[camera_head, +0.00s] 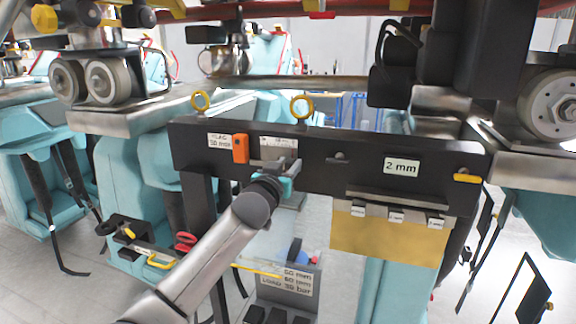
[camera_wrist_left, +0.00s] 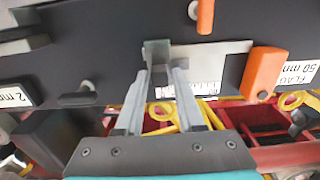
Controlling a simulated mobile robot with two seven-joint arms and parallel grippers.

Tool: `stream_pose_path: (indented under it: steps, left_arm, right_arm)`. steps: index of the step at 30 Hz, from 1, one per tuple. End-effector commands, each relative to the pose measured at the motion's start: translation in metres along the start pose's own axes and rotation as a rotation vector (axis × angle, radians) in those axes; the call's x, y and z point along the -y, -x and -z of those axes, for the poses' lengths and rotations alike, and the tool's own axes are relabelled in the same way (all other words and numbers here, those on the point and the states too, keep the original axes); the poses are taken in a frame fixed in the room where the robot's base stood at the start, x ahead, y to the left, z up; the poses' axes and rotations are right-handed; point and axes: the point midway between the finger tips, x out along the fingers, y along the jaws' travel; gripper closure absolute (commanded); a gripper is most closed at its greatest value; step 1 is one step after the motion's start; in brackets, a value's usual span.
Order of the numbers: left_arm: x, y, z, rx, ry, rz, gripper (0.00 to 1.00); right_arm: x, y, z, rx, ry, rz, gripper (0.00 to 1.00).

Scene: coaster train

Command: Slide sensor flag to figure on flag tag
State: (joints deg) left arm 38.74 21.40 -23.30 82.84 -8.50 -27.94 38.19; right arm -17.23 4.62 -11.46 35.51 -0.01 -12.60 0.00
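The flag tag (camera_head: 219,141) is a white label at the left of the black beam; in the left wrist view the tag (camera_wrist_left: 298,72) appears to read 50 mm. Beside it is an orange block (camera_head: 240,149), also in the left wrist view (camera_wrist_left: 262,72). A pale ruled scale (camera_wrist_left: 200,88) lies along a slot. A grey metal tab, apparently the sensor flag (camera_wrist_left: 157,50), sits at this slot. My left gripper (camera_wrist_left: 163,74) has its narrowly spaced fingertips at the tab, one to each side; whether they press on it is unclear. My right gripper is not in view.
The beam (camera_head: 320,165) also bears a 2 mm label (camera_head: 401,167), a knob (camera_head: 341,158) and a brass-coloured plate (camera_head: 390,235). Yellow rings (camera_head: 302,107) stand on its top edge. A box with a load label (camera_head: 285,283) stands below. Teal seats flank the beam.

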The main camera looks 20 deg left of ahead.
Motion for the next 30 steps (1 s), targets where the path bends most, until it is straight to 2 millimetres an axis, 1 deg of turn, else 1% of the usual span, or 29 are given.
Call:
stream_pose_path:
  steps: [1, 7, 30]
  left_arm:
    - [-0.0003, 0.0001, -0.0002, 0.0, 0.0, -0.001, 0.78]
    - [-0.0004, 0.0002, -0.0002, 0.0, 0.0, -0.001, 1.0]
    - [-0.0006, 0.0002, -0.0006, 0.001, 0.0, -0.001, 1.0]
  right_arm:
    - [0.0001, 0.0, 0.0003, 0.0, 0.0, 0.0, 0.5]
    - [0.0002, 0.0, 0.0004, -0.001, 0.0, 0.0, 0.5]
    - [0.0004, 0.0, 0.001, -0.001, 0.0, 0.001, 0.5]
